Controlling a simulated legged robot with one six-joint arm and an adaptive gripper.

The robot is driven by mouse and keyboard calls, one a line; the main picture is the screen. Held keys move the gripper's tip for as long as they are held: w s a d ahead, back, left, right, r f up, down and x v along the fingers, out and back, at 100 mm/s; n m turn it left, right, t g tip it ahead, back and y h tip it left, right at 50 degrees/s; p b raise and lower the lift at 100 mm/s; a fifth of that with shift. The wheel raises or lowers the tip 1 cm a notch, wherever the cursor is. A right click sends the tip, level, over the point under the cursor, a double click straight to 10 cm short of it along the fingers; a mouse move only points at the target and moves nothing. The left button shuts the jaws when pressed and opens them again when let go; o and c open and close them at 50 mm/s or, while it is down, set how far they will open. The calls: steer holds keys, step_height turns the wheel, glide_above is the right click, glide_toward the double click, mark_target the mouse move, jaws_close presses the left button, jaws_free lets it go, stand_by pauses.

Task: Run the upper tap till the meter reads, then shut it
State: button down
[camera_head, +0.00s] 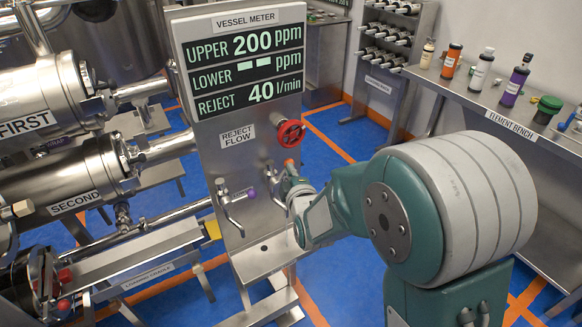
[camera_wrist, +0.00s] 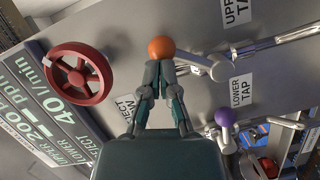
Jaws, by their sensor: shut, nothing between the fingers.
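The vessel meter (camera_head: 245,60) in the head view reads upper 200 ppm, lower only dashes, and reject 40 l/min. The upper tap's orange knob (camera_head: 289,162) stands on the meter panel, just beyond my gripper (camera_head: 291,178). In the wrist view the orange knob (camera_wrist: 161,48) sits at the tips of my gripper (camera_wrist: 160,70), on a grey lever (camera_wrist: 205,65) running right. My gripper is shut and empty, its fingertips against or very near the knob; I cannot tell if they touch. The lower tap's purple knob (camera_wrist: 225,117) is to the lower right.
A red reject flow handwheel (camera_wrist: 79,73) is left of my gripper in the wrist view; it also shows in the head view (camera_head: 290,133). Steel vessels marked FIRST (camera_head: 50,105) and SECOND (camera_head: 65,180) stand left. An element bench (camera_head: 480,105) with bottles stands right.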

steer(key=shift+w+d+f+m+g+y, duration=0.25)
steer(key=shift+w+d+f+m+g, duration=0.3)
steer(key=shift+m, duration=0.6)
steer(key=shift+w+d+f+m+g+y, duration=0.35)
steer(key=shift+f+m, duration=0.3)
steer(key=shift+m, duration=0.45)
steer(key=shift+w+d+f+m+g+y, duration=0.1)
steer(key=shift+w+d+f+m+g, duration=0.35)
steer(key=shift+m, duration=0.7)
steer(key=shift+s+a+f, duration=0.1)
steer(key=shift+a+f, duration=0.05)
steer(key=shift+f, duration=0.15)
steer(key=shift+r, duration=0.15)
